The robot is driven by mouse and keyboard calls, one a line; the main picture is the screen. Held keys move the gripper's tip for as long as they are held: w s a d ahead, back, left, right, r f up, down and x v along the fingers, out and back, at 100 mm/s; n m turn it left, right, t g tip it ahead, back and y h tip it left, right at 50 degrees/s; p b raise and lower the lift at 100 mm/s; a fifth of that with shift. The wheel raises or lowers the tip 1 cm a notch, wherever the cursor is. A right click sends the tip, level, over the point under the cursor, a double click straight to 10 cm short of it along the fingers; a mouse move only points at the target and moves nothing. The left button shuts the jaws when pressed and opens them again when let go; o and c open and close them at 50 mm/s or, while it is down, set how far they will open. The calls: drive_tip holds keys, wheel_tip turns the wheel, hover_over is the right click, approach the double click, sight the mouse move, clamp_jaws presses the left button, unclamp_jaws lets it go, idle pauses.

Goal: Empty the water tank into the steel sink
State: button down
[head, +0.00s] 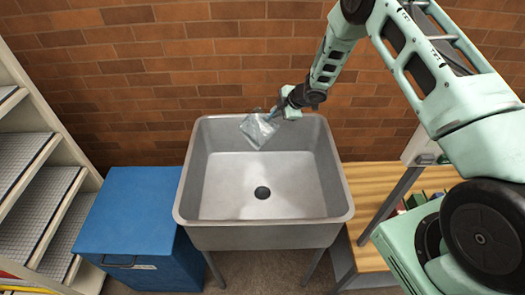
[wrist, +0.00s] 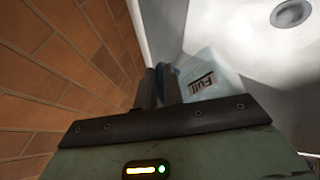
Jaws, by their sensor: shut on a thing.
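The water tank (head: 258,129) is a clear, pale vessel with a blue part near my gripper. It hangs tilted over the back of the steel sink (head: 230,190), near the back rim. My gripper (head: 276,113) is shut on the tank at its blue part. In the wrist view my gripper's fingers (wrist: 160,84) close on that part, and the tank (wrist: 222,72) shows a label reading "Full". The sink basin looks empty, with a dark round drain (head: 262,192) in its floor. No water stream can be made out.
A brick wall (head: 200,60) stands close behind the sink. A blue cabinet (head: 135,215) stands to the left, with white shelving (head: 40,160) beyond it. A wooden bench (head: 375,185) and a pale green machine (head: 390,240) are at the right.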

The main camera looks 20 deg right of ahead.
drive_tip(key=w+g+b, duration=0.1)
drive_tip(key=w+g, duration=0.1)
drive_tip(key=w+g+b, duration=0.2)
drive_tip(key=w+f+m+g+b, duration=0.1)
drive_tip(key=w+g, duration=0.1)
drive_tip(key=shift+w+d, duration=0.2)
drive_tip(key=shift+d, duration=0.05)
idle(1.3)
drive_tip(key=shift+r+b, duration=0.1)
drive_tip(key=shift+b, duration=0.8)
